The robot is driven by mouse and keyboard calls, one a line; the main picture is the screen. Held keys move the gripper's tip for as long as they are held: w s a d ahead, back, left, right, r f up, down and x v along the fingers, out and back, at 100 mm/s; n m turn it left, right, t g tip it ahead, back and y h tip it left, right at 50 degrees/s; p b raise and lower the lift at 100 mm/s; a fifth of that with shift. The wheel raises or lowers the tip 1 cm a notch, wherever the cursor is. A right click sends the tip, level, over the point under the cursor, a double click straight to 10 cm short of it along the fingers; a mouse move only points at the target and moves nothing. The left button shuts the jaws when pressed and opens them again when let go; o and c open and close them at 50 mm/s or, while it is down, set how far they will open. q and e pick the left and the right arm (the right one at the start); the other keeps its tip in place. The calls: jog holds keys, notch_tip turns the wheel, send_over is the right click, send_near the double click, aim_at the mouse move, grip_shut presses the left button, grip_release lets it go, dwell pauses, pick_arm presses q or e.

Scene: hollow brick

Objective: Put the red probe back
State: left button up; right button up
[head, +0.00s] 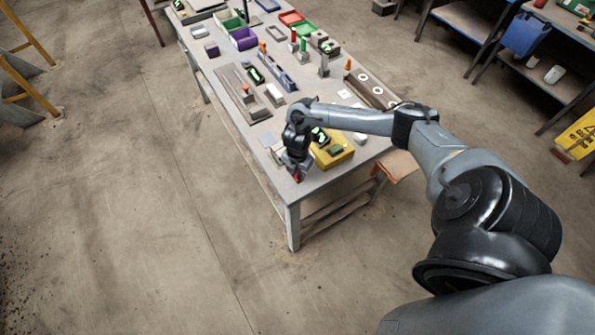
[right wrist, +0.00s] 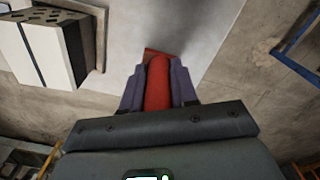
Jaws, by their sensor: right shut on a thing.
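My right gripper (head: 298,174) is at the near left corner of the workbench (head: 312,184). In the right wrist view, the gripper (right wrist: 157,88) is shut on the red probe (right wrist: 157,82), with one grey-purple finger on each side. The probe's far end points over a pale grey surface, and I cannot tell whether it touches it. In the head view only a small red bit of the probe shows by the fingertips. My left gripper is not in view.
A yellow case (head: 338,158) with dark and green parts stands just right of my gripper. Several bins, blocks and tools crowd the bench farther back. A pale box with dark holes (right wrist: 45,50) shows at the wrist view's upper left. Open floor lies left of the bench.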

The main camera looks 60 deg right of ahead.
jog(key=shift+f, duration=0.1)
jog(key=o, duration=0.9)
jog(key=shift+c, duration=0.2)
jog(key=shift+o, duration=0.4)
